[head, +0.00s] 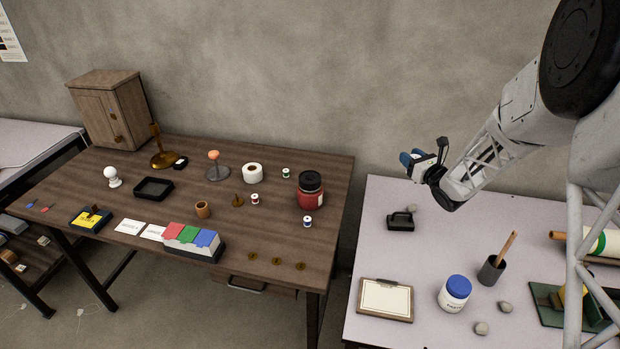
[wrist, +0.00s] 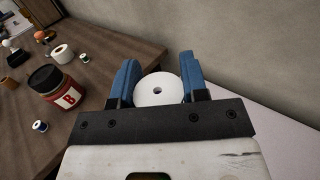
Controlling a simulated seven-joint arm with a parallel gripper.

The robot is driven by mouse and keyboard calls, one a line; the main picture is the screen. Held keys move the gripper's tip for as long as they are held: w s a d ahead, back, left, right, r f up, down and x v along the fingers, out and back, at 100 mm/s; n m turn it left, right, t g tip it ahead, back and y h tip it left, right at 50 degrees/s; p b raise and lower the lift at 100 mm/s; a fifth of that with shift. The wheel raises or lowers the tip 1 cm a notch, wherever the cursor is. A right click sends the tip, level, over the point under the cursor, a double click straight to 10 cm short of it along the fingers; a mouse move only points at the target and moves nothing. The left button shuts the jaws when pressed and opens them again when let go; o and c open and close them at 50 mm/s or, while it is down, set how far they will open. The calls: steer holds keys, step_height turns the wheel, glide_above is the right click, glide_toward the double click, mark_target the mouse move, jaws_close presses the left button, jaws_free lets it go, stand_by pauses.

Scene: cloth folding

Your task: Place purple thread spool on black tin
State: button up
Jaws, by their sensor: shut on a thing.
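My gripper (head: 417,158) is raised above the far left part of the pale right-hand table. In the wrist view its blue fingers are shut on a thread spool (wrist: 158,90). Only the spool's round white end with a dark centre hole shows; its thread colour is hidden, so I cannot confirm purple. An open, shallow black tray (head: 153,196), which looks like the black tin, sits on the left part of the wooden table, well to the left of my gripper. It looks empty.
A gap separates the tables.

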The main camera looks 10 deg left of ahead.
steer(key=s+a+r+n+g+y, duration=0.2)
steer(key=s+a+n+g+y, duration=0.1)
steer(key=s+a, duration=0.8)
steer(key=s+a+r+n+g+y, duration=0.2)
steer(key=s+a+n+g, duration=0.3)
steer(key=s+a+g, duration=0.3)
steer(key=s+a+y, duration=0.1)
steer(key=s+a, duration=0.3)
steer(key=a, duration=0.1)
steer(key=shift+s+a, duration=0.2)
steer(key=shift+a, duration=0.1)
steer(key=shift+w, duration=0.1)
glide_above(305, 176)
steer(key=shift+a+f, duration=0.1)
steer(key=shift+f, duration=0.65)
steer(key=shift+f, duration=1.75)
steer(key=shift+f, duration=0.15)
